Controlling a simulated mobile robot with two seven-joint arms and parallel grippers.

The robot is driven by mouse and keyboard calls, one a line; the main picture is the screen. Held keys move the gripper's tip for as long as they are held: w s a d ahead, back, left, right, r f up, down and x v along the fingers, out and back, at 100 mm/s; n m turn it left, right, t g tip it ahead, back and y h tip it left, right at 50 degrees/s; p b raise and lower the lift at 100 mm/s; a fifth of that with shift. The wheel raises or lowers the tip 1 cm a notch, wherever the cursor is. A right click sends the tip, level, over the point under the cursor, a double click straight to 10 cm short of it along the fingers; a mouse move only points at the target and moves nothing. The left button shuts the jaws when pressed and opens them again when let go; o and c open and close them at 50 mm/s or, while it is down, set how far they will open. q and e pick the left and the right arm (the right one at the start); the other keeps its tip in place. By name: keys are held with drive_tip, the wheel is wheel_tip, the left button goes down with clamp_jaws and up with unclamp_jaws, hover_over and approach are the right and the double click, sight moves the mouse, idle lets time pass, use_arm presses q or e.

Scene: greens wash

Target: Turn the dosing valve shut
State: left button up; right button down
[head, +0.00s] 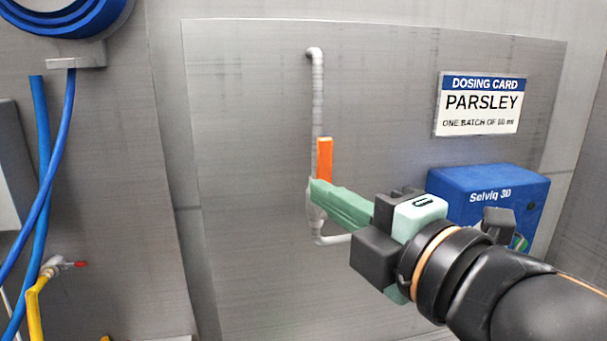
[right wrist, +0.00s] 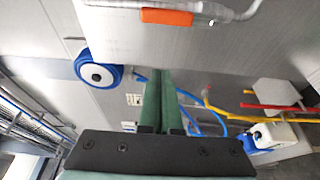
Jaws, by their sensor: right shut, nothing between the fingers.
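The dosing valve's orange handle (head: 325,160) stands upright, in line with the grey vertical pipe (head: 317,100) on the metal panel. The valve body is partly hidden behind my right gripper (head: 316,190). That gripper is shut and empty, its green fingers pointing left, with the tips just below the handle in the head view. In the right wrist view the orange handle (right wrist: 166,17) lies at the top edge, and the shut fingers (right wrist: 158,75) show below it with a gap in the picture. I cannot tell whether they touch the valve. My left gripper is not in view.
A dosing card (head: 481,104) reading PARSLEY is on the panel at upper right. A blue Selviq 30 box (head: 490,190) sits below it, partly behind my right wrist. A blue hose reel (head: 65,18), hoses and a yellow pipe (head: 36,300) are at left. The panel left of the pipe is clear.

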drive_tip(key=p+x, duration=0.2)
drive_tip(key=x, duration=0.8)
drive_tip(key=d, duration=0.4)
drive_tip(key=shift+w+d, duration=0.1)
drive_tip(key=shift+w, duration=0.3)
